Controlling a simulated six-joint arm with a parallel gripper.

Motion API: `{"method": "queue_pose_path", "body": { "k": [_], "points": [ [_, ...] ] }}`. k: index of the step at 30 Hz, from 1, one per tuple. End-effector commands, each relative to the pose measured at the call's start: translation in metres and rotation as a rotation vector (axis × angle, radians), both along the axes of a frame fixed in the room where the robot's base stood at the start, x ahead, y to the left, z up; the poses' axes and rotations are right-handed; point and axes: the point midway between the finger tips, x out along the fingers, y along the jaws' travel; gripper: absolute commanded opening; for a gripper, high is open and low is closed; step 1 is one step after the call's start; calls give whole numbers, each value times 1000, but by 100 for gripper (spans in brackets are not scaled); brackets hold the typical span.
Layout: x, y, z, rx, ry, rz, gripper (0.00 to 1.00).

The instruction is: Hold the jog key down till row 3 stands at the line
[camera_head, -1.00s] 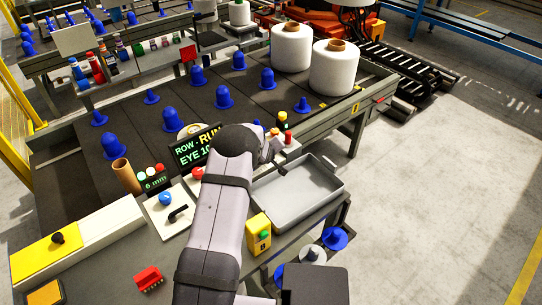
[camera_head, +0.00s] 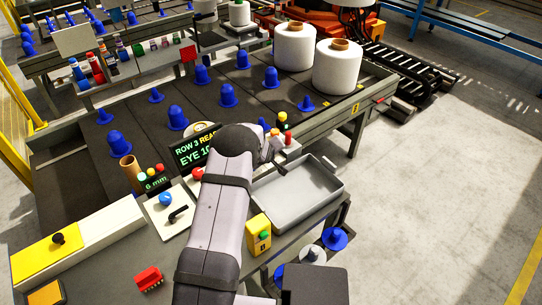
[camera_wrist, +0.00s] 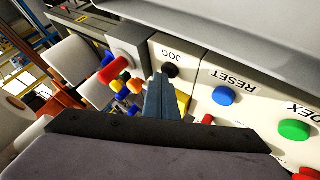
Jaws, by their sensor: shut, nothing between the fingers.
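My gripper (camera_wrist: 160,88) is shut and empty in the wrist view. Its fingertips are right at the black jog key (camera_wrist: 170,70), beside the JOG label, and partly cover it. I cannot tell whether they press it. In the head view my arm hides the key. The dark display (camera_head: 195,153) reads ROW 3 and a partly hidden word starting READ, with EYE 10 below, cut off by my arm. Rows of blue cones (camera_head: 228,96) stand on the dark belt (camera_head: 250,100). Two large white bobbins (camera_head: 337,68) stand at its far right end.
The blue RESET button (camera_wrist: 223,95) and green INDEX button (camera_wrist: 294,130) sit beside the jog key. A red button (camera_wrist: 112,70) stands on the other side. A grey empty tray (camera_head: 300,190) lies right of my arm, and a yellow box with a green button (camera_head: 259,232) in front.

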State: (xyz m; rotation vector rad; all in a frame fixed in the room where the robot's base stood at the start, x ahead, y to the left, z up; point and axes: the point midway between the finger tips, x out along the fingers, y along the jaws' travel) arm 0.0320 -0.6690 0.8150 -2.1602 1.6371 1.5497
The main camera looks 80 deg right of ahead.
Motion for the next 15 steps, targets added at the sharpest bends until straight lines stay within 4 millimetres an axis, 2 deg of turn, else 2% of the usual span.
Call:
{"method": "queue_pose_path", "body": {
  "k": [7,15],
  "points": [
    [0,0,13,1,0,0,0],
    [0,0,15,0,0,0,0]
  ]
}}
